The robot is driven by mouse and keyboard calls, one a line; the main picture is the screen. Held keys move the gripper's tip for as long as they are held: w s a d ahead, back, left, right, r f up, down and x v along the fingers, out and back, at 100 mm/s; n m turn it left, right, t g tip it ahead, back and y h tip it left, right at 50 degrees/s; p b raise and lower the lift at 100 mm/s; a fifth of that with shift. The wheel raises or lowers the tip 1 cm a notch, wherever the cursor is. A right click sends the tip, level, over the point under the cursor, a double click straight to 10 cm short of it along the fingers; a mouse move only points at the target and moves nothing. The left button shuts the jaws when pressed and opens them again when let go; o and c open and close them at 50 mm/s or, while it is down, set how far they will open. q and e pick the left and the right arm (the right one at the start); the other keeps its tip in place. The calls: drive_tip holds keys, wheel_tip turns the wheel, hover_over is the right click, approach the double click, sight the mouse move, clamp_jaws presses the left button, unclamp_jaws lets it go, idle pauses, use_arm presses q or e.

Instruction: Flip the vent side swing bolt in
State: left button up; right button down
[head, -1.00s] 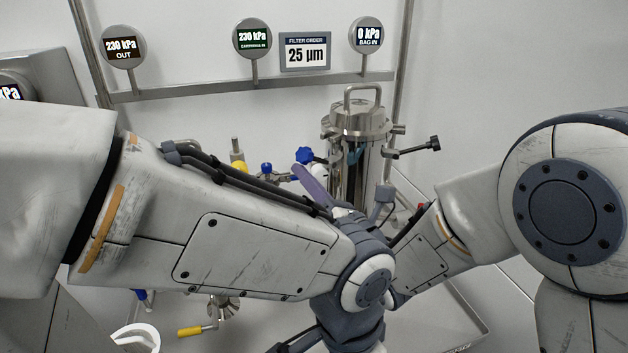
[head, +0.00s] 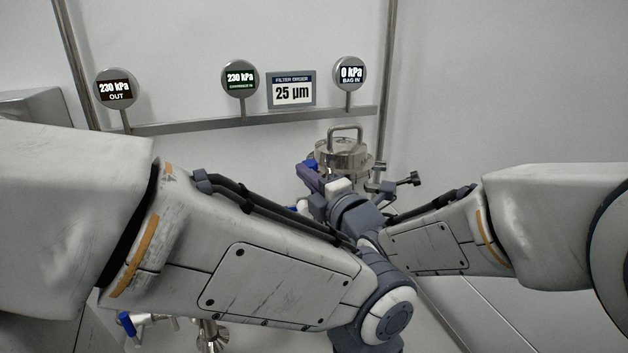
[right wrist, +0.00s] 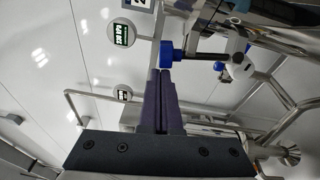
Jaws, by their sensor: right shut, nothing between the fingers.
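A steel filter housing (head: 343,155) with a lid and a loop handle stands behind my arms in the head view. A swing bolt with a black knob (head: 415,178) sticks out to the right from its upper side, apart from the lid. I cannot tell which side is the vent side. My right gripper (head: 307,174) is shut and empty in front of the housing's left side. In the right wrist view its closed purple fingers (right wrist: 162,75) end close to a blue knob (right wrist: 166,52); contact is unclear. My left gripper is hidden from view.
Pressure gauges (head: 240,77) and a filter order sign (head: 292,91) hang on a rail on the back wall. A blue-handled valve (head: 128,324) is at lower left. My arms hide much of the piping and the housing's lower part.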

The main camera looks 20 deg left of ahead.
use_arm(q)
drive_tip(key=shift+d, duration=0.25)
use_arm(e)
drive_tip(key=shift+w+d+r, duration=0.15)
drive_tip(key=shift+w+r, duration=0.15)
drive_tip(key=shift+w, duration=0.35)
use_arm(q)
drive_tip(key=shift+f, duration=0.15)
drive_tip(key=f+b, duration=0.1)
drive_tip(key=s+f+b, duration=0.1)
drive_tip(key=b, duration=0.1)
drive_tip(key=shift+f, duration=0.35)
use_arm(e)
drive_tip(key=s+d, duration=0.6)
drive_tip(key=s, duration=0.3)
drive_tip(key=shift+s+d, duration=0.2)
drive_tip(key=shift+d, duration=0.2)
